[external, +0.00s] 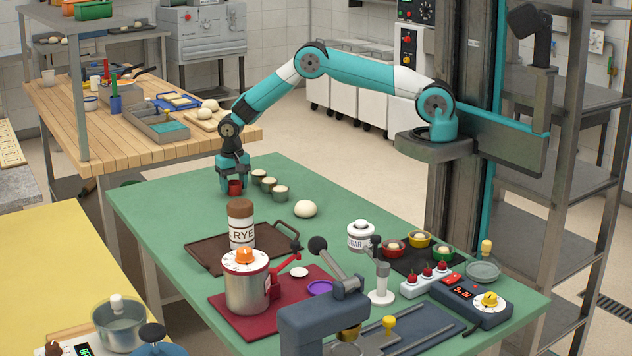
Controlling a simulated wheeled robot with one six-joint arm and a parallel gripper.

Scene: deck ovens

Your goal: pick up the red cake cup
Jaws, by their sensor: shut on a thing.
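The red cake cup (235,187) is at the far left part of the green table, between the fingers of my gripper (233,184). My gripper points down and is shut on the cup. The fingers cover part of the cup's sides. I cannot tell whether the cup's base touches the table or is a little above it.
Several grey-green cups with pale dough (268,184) stand just right of my gripper. A dough ball (305,208) lies farther right on the green table (160,215). A brown tray (205,250) with a RYE jar (240,222) is nearer the camera. The wooden table (150,150) stands behind.

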